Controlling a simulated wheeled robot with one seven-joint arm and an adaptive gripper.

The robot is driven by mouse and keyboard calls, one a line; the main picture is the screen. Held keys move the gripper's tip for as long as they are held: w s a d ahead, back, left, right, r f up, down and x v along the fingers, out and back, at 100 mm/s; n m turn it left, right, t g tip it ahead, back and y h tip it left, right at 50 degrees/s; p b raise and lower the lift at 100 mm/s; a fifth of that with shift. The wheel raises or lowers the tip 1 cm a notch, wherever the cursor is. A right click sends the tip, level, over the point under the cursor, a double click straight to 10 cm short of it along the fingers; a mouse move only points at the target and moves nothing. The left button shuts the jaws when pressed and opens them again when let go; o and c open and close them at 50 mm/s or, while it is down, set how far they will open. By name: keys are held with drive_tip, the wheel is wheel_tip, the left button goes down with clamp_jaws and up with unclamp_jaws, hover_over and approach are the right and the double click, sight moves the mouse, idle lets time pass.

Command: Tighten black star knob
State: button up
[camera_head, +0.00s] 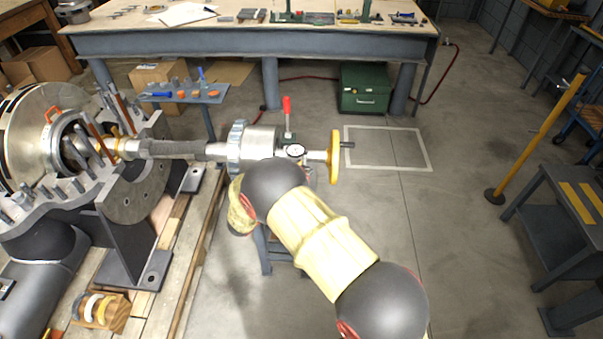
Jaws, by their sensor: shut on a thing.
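I cannot pick out the black star knob; my own arm covers part of the area under the shaft. A steel shaft (180,149) runs out of the split casing (130,190) to a toothed silver hub (262,142). A white dial gauge (295,151) sits right of the hub, with a yellow handwheel (335,157) beyond it. A red-handled lever (287,105) stands upright behind them. My arm reaches from the lower right to just below the hub. My gripper's fingers are hidden behind the arm, so their hold does not show.
A blue stand (262,250) is partly hidden behind my arm. A small tool table (185,93) stands behind the shaft, before a long workbench (250,40). A green box (365,88) is under the bench. Floor right of my arm is clear up to a yellow post (540,138).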

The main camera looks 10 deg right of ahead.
drive_tip(key=shift+w+r+m+g+h, duration=0.15)
drive_tip(key=shift+m+g+h, duration=0.2)
drive_tip(key=shift+g, duration=0.25)
drive_tip(key=o, duration=1.2)
drive_tip(key=shift+c, duration=0.2)
drive_tip(key=v, duration=1.2)
